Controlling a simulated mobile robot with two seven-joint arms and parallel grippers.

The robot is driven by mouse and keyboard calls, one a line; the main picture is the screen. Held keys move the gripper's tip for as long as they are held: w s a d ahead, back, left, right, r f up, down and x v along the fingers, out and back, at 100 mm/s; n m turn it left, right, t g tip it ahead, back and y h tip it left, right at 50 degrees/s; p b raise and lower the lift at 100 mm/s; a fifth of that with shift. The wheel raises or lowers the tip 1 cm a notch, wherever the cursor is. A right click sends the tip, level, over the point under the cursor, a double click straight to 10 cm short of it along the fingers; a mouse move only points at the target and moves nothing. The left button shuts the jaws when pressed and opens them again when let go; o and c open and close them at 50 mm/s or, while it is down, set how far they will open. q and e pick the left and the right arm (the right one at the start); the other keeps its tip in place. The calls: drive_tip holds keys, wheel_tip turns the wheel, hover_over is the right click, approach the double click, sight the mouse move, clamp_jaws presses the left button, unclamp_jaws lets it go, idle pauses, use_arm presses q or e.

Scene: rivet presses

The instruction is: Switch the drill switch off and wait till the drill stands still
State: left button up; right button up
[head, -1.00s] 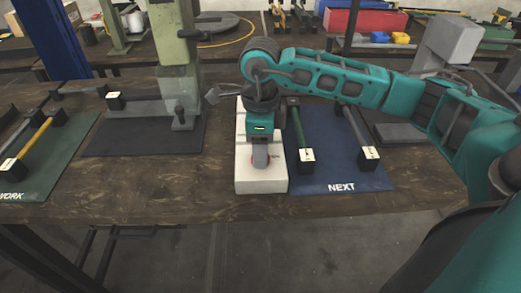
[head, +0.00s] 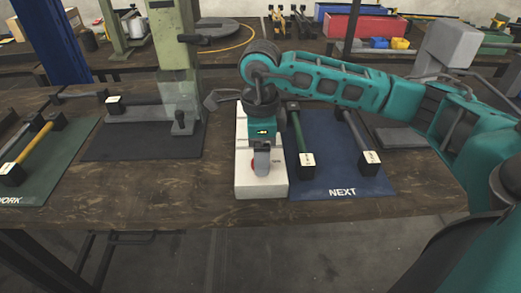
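A white switch box (head: 246,181) stands at the front middle of the bench. A red button (head: 254,167) shows on its top, partly covered by the fingers. My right gripper (head: 262,166) points down over the box with its fingers at the button; I cannot tell whether they touch it or how far apart they are. A green machine column (head: 173,45), which looks like the drill's, stands behind and left on a dark base plate (head: 140,143). Whether anything on it turns cannot be seen. My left gripper is not in view.
A blue NEXT mat (head: 335,176) with a green-handled (head: 299,133) and a grey-handled tool lies right of the box. A green WORK mat (head: 50,180) with a yellow-handled tool (head: 35,147) lies at the left. The bench's front strip is clear.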

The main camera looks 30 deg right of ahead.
drive_tip(key=shift+o, duration=0.3)
use_arm(q)
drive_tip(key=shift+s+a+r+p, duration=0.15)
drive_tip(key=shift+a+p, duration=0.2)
drive_tip(key=shift+p, duration=0.3)
use_arm(e)
wheel_tip(320, 180, up, 13)
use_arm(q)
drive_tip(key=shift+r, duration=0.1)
use_arm(e)
drive_tip(key=shift+f, duration=0.1)
